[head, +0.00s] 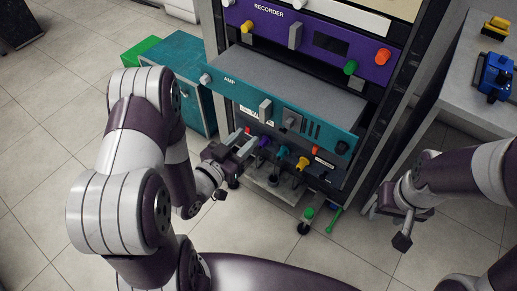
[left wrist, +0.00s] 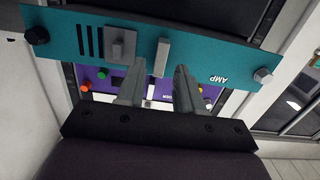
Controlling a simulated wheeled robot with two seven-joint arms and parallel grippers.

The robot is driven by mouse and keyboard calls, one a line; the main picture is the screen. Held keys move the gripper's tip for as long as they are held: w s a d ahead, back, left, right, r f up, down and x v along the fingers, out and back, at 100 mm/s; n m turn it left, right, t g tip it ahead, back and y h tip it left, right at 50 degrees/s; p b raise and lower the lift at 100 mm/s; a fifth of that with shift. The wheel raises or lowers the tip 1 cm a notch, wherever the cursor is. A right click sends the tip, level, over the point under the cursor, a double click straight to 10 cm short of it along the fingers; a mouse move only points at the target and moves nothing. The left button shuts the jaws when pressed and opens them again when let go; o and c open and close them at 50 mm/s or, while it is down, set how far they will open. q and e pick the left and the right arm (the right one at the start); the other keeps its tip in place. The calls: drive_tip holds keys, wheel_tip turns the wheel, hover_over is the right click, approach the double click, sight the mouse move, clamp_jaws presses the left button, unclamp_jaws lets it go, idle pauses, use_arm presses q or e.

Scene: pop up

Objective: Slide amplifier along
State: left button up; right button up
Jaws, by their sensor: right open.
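The teal amplifier (head: 270,96), marked AMP, sits in the rack and juts forward from it. Its front panel has knobs at both ends, a light upright handle (head: 265,108) and a grey block. In the left wrist view the amplifier (left wrist: 200,56) appears upside down, with its handle (left wrist: 162,57) just beyond the gap between my fingertips. My left gripper (head: 243,147) is in front of and below the amplifier's panel, open and empty; its fingers (left wrist: 159,86) are apart. Contact with the panel cannot be told. My right gripper (head: 401,226) is open and empty, right of the rack.
A purple recorder (head: 316,42) is above the amplifier. Below it are coloured plugs or knobs (head: 283,151) and cables at the rack's bottom. A teal cabinet (head: 178,62) stands left of the rack. A grey table (head: 463,75) with blue and yellow objects stands right.

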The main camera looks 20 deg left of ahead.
sight(262, 116)
use_arm(q)
drive_tip(key=shift+t, duration=0.4)
drive_tip(key=x, duration=0.2)
drive_tip(key=r+x, duration=0.1)
drive_tip(key=x, duration=0.2)
drive_tip(key=b+x, duration=0.1)
drive_tip(key=x, duration=0.1)
drive_tip(key=shift+w+r, duration=0.15)
drive_tip(key=shift+w, duration=0.4)
drive_tip(key=shift+c, duration=0.6)
clamp_jaws()
